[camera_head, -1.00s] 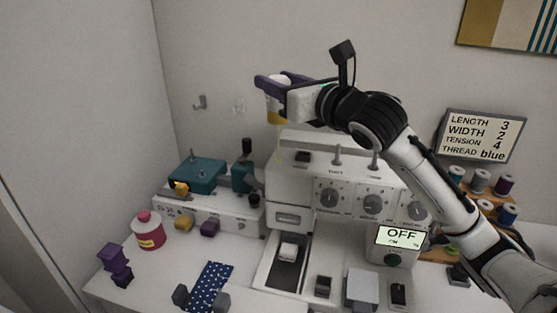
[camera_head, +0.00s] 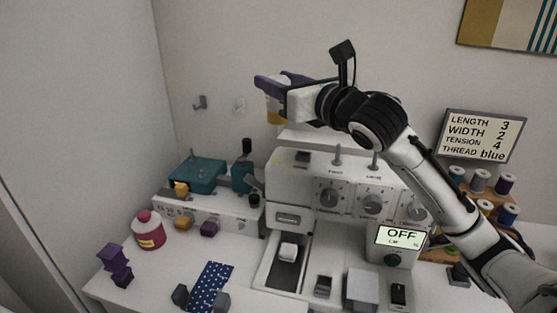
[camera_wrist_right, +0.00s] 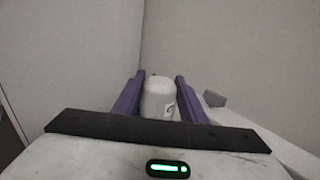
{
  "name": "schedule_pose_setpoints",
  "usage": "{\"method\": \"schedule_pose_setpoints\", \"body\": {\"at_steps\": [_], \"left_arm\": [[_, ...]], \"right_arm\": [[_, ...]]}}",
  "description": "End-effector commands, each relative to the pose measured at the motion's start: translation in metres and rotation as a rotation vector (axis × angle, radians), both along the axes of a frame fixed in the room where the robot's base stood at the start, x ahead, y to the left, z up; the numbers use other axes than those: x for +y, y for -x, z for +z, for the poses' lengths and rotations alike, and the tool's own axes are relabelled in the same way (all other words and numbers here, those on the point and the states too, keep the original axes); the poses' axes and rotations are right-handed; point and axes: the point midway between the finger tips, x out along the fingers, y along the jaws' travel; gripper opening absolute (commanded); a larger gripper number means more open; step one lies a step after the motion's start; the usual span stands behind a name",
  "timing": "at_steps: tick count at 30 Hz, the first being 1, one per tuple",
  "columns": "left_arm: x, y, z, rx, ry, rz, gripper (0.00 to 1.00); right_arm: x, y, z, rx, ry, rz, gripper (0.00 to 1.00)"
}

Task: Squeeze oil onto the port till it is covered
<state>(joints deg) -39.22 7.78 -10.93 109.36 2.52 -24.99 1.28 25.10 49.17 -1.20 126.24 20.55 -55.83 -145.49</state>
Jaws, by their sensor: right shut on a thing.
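My right gripper (camera_head: 270,88) is shut on an oil bottle (camera_head: 274,117), high above the left end of the white sewing machine (camera_head: 315,165). Yellow shows at the bottle's lower part; the gripper hides most of the rest. In the right wrist view the bottle's whitish body (camera_wrist_right: 158,100) sits between the two purple fingers. A small yellow patch (camera_head: 279,160) lies on the machine's top, below the bottle, where the port appears to be. The patch is too small to tell whether the port is covered. No oil stream shows. My left gripper is not in view.
The display reads OFF (camera_head: 400,236). A teal-topped machine (camera_head: 196,176) stands left, with a pink bottle (camera_head: 149,231) and purple blocks (camera_head: 112,257) nearby. A dotted blue cloth (camera_head: 213,284) lies in front. Thread spools (camera_head: 480,181) stand right.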

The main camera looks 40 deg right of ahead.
Motion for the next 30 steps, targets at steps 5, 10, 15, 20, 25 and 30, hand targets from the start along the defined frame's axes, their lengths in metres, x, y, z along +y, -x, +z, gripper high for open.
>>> {"method": "schedule_pose_setpoints", "body": {"at_steps": [5, 10, 15, 20, 25, 30], "left_arm": [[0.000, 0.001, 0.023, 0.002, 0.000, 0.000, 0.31], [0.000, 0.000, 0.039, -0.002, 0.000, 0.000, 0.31], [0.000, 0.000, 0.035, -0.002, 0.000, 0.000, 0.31], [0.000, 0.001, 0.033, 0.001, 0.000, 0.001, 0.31], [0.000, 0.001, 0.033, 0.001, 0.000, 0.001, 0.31], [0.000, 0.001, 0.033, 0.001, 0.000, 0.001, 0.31]], "right_arm": [[-0.001, 0.000, 0.023, -0.002, 0.005, -0.001, 0.27], [-0.001, 0.000, 0.046, -0.004, 0.006, -0.001, 0.27], [0.000, 0.000, 0.059, -0.003, 0.002, 0.000, 0.27], [0.000, 0.000, 0.061, -0.001, 0.000, 0.000, 0.27], [0.000, 0.000, 0.060, -0.001, 0.000, 0.000, 0.27], [0.000, 0.000, 0.060, -0.001, 0.000, 0.000, 0.27]]}}
